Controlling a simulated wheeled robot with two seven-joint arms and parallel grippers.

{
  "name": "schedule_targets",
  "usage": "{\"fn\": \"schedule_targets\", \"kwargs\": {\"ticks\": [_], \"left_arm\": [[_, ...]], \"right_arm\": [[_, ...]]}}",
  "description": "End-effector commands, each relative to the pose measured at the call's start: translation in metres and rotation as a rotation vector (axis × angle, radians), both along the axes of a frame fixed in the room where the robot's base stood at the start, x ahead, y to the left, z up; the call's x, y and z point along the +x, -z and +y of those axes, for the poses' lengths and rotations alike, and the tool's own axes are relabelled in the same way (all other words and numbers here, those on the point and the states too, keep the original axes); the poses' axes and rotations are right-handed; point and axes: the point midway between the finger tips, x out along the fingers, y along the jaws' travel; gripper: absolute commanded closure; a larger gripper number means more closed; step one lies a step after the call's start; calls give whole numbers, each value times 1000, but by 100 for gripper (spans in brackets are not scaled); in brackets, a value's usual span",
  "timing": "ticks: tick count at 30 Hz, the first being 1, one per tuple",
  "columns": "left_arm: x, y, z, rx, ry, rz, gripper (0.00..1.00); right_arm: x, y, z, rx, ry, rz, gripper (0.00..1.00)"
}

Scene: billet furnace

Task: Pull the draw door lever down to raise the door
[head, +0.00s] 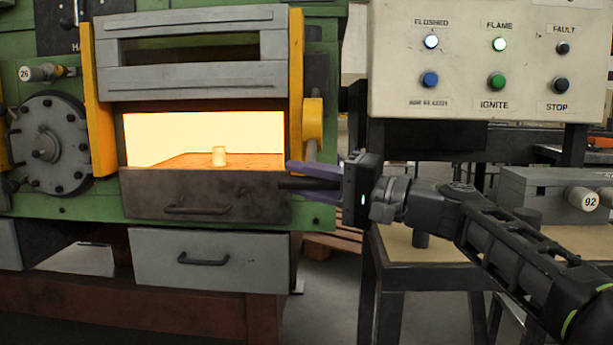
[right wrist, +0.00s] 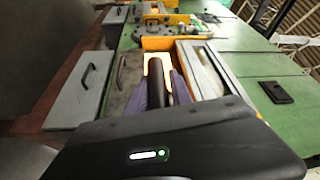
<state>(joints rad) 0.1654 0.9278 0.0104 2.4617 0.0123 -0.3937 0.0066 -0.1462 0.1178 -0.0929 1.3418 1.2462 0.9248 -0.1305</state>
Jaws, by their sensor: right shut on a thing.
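The furnace door (head: 190,82) is a grey slotted panel between yellow side guides in the head view. It stands up, with the glowing opening (head: 160,135) uncovered below it. In the right wrist view the lever (right wrist: 181,86) lies between the purple fingers (right wrist: 166,88). Its far end is partly hidden. My left gripper is not in view.
A dark drawer front (head: 150,195) with a handle sits under the opening, and a grey drawer (head: 155,265) below that. A control panel (head: 465,60) with lit lamps hangs at upper right. A table (head: 440,255) with a grey box (head: 545,195) stands below it.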

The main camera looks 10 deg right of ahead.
Motion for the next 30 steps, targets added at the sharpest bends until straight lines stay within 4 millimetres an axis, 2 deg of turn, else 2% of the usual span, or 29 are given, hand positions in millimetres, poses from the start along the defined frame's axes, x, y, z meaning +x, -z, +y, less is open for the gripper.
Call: {"fn": "schedule_targets", "kwargs": {"ticks": [3,14,15,18,21,30], "left_arm": [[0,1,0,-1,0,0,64],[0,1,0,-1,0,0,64],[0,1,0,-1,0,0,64],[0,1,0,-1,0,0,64],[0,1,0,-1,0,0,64],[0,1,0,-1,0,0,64]], "right_arm": [[8,4,-3,3,10,4,100],[9,4,-5,5,14,5,100],[9,4,-5,5,14,5,72],[9,4,-4,5,14,4,64],[8,3,-4,4,11,3,57],[6,3,-4,3,8,1,57]]}}
